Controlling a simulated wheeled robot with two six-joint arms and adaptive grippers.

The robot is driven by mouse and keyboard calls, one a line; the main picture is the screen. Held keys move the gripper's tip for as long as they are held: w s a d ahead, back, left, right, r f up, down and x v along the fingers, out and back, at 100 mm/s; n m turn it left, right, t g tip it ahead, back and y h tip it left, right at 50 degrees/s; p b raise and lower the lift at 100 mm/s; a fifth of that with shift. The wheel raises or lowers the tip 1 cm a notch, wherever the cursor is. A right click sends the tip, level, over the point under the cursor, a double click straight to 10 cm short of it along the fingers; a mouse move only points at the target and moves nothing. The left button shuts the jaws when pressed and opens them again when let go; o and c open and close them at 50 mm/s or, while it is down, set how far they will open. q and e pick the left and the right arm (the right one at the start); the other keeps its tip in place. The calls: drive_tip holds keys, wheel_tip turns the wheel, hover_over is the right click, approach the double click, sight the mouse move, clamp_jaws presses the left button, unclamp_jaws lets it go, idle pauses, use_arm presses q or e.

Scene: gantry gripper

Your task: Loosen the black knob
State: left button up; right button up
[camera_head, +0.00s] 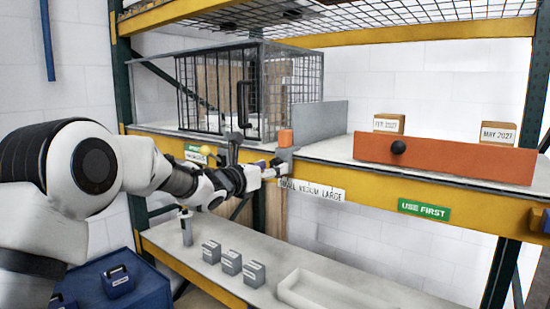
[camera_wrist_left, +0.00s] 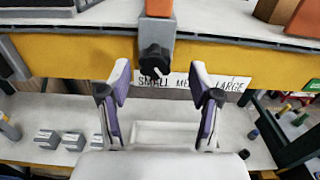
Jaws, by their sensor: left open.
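A black lobed knob (camera_wrist_left: 155,60) sits on the front of a grey clamp bracket (camera_wrist_left: 157,30) on the yellow shelf beam. The bracket also shows in the head view (camera_head: 285,157), with an orange block on top. My left gripper (camera_head: 272,170) reaches in from the left and is close to the bracket. In the wrist view its two purple-and-grey fingers (camera_wrist_left: 160,78) are spread apart, with the knob beyond and between their tips. The fingers look empty, and I see no contact with the knob. My right gripper is out of view.
A wire cage (camera_head: 215,95) stands left. Grey weights (camera_head: 231,262) and a white tray (camera_head: 325,292) are on the lower shelf. A size label (camera_head: 318,190) hangs near the bracket.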

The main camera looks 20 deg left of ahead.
use_arm(q)
drive_tip(key=shift+w+d+r+p, duration=0.2)
drive_tip(key=shift+w+d+p, duration=0.1)
drive_tip(key=shift+w, duration=0.35)
drive_tip(key=shift+w+f, duration=0.2)
drive_tip(key=shift+w, duration=0.1)
drive_tip(key=shift+w+a+f, duration=0.15)
drive_tip(key=shift+a+f, duration=0.05)
drive_tip(key=shift+a, duration=0.15)
drive_tip(key=shift+d+r, duration=0.1)
drive_tip(key=shift+d, duration=0.05)
drive_tip(key=c, duration=1.1)
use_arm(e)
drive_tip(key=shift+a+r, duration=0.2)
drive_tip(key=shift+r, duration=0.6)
use_arm(q)
drive_tip(key=shift+c, duration=0.2)
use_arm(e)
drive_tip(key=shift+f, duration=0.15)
